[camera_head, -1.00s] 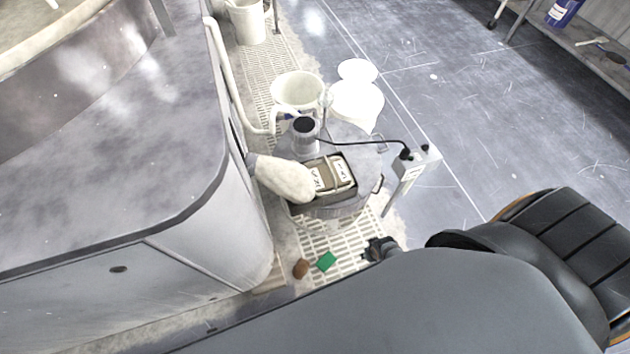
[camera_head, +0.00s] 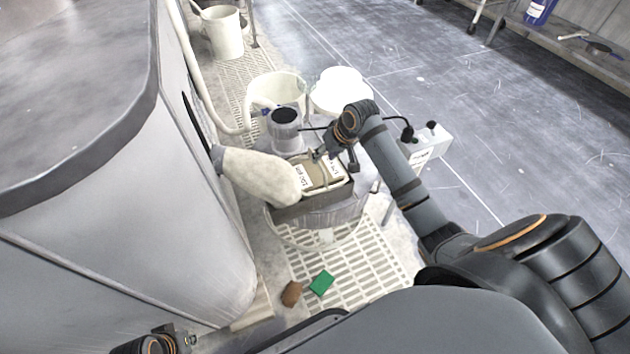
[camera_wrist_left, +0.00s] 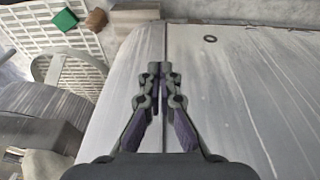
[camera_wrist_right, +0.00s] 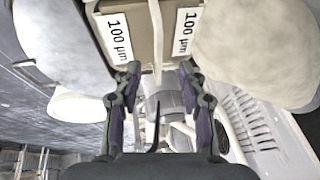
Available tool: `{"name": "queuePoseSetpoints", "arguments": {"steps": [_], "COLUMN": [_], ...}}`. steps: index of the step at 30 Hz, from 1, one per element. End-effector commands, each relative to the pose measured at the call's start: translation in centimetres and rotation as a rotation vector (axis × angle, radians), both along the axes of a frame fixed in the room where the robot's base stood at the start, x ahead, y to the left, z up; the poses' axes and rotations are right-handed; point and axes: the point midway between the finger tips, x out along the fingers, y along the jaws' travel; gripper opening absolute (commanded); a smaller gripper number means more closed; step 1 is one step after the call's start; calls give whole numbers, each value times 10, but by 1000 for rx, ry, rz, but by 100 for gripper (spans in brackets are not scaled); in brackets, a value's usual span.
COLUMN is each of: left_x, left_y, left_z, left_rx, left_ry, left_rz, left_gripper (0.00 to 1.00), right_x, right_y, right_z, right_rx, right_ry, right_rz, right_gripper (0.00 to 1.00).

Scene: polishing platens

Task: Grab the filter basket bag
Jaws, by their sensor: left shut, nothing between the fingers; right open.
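An open dark basket (camera_head: 300,213) on the round tank holds tan bag material labelled "100 µm" (camera_head: 318,174); the labels show in the right wrist view (camera_wrist_right: 118,38). A strap-like handle (camera_wrist_right: 157,35) crosses its top. A cream cloth sleeve (camera_head: 258,175) from the grey cabinet lies at the basket's left edge. My right gripper (camera_head: 335,160) is open at the basket's far right side; in its wrist view the fingers (camera_wrist_right: 158,75) stand either side of the handle's line, contact unclear. My left gripper (camera_head: 185,338) is shut and empty, low beside the cabinet (camera_wrist_left: 235,100).
A grey pump motor (camera_head: 284,125) with a black cable stands behind the basket, with white buckets (camera_head: 340,88) beyond. A control box (camera_head: 428,148) stands right. A green pad (camera_head: 321,284) and brown lump (camera_head: 291,293) lie on the floor grate (camera_head: 350,285). Open floor lies right.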

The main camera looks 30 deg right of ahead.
Motion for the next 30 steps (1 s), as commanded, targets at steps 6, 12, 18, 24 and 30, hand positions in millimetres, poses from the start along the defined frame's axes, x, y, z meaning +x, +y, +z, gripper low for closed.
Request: {"name": "queuePoseSetpoints", "arguments": {"steps": [6,12,18,24,30], "left_x": [2,5,10,11,11], "left_y": [-4,-8,-14,-15,-15], "left_z": [-10,-30,-42,-40,-40], "left_rx": [-16,-37,-66,-70,-69], "left_ry": [-39,-96,-182,-195,-194], "left_rz": [1,3,10,12,12], "left_gripper": [0,0,0,0,0], "right_x": [8,20,34,35,35], "right_y": [3,5,7,8,8], "right_z": [-17,-39,-61,-61,-61], "right_rx": [-1,2,-1,-2,-3], "right_ry": [-1,-1,0,-2,-1], "right_rz": [0,1,1,1,1], "right_gripper": [41,41,41,41,22]}}
